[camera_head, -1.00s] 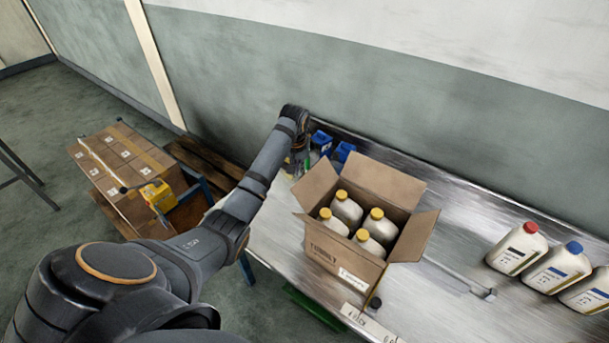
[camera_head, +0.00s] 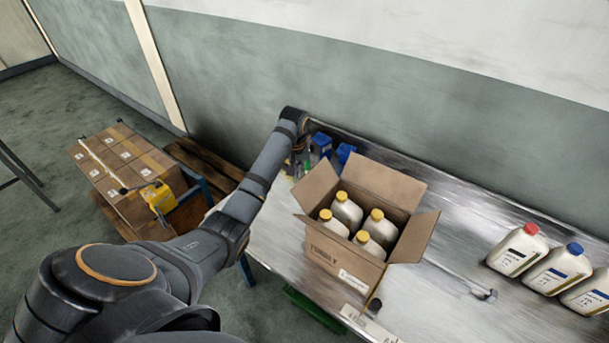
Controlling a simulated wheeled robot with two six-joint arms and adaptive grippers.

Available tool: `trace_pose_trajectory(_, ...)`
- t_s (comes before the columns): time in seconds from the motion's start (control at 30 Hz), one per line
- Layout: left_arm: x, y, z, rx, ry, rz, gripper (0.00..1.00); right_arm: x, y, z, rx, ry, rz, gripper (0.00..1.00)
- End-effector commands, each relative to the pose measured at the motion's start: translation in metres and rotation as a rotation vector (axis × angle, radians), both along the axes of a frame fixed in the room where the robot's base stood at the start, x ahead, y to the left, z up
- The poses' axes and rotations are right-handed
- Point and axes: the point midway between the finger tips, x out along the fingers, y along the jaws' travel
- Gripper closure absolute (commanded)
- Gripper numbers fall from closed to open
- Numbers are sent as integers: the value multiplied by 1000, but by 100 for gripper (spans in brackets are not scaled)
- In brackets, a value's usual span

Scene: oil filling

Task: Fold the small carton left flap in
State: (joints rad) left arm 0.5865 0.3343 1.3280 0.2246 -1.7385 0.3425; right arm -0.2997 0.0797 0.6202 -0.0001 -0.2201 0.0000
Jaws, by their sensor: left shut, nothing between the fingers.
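The small carton (camera_head: 341,258) stands open on the metal table and holds several white bottles with yellow caps (camera_head: 347,208). Its left flap (camera_head: 317,187) sticks up and outward on the left side. The back flap (camera_head: 387,183) stands up, the right flap (camera_head: 415,237) leans outward, and the front flap (camera_head: 325,231) slants outward. My left gripper (camera_head: 299,164) is shut and empty, above the table just beyond the left flap's upper edge; the wrist partly hides it. I see no contact with the flap. My right gripper is out of view.
Blue containers (camera_head: 321,144) stand at the table's back left, close to my left gripper. Bottles with red and blue caps (camera_head: 518,250) stand on the right of the metal table (camera_head: 470,225). Stacked cartons (camera_head: 125,170) and a yellow tool (camera_head: 158,196) are on the far left.

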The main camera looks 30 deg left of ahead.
Motion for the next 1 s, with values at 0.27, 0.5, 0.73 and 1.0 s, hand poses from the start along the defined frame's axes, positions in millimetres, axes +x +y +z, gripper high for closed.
trace_pose_trajectory(0.27,0,0,0,0,0,0,100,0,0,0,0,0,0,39)
trace_pose_trajectory(0.5,-1,-17,2,-3,0,-3,100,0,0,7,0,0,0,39)
trace_pose_trajectory(0.73,-4,-55,0,-3,1,-3,100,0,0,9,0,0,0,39)
trace_pose_trajectory(1.0,-8,-99,-1,-3,1,-3,100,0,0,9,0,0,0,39)
